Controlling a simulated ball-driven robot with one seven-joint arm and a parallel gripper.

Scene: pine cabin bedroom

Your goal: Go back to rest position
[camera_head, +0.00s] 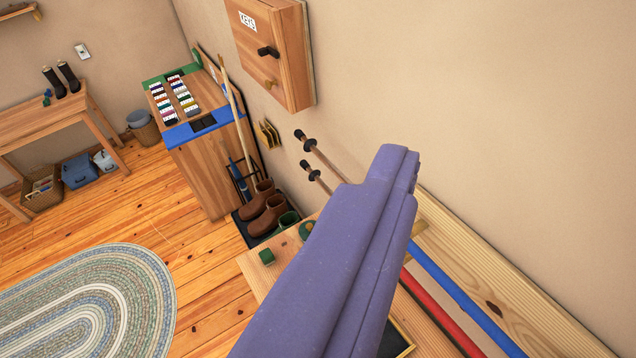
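A long purple ridged body, which looks like my arm's end with my gripper (397,165), reaches up from the bottom middle of the view. Its far end lies in front of the beige wall, above a low wooden bench. I cannot make out separate fingers or a gap between them, and I see nothing clearly held. The purple body hides part of the bench and whatever lies directly behind it.
A wooden key cabinet (272,52) and pegs (310,170) project from the wall. A wooden cabinet (208,165) stands beyond, with brown boots (265,210) beside it. A braided rug (85,305) lies left on open floor. A boot bench (45,122) stands far left.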

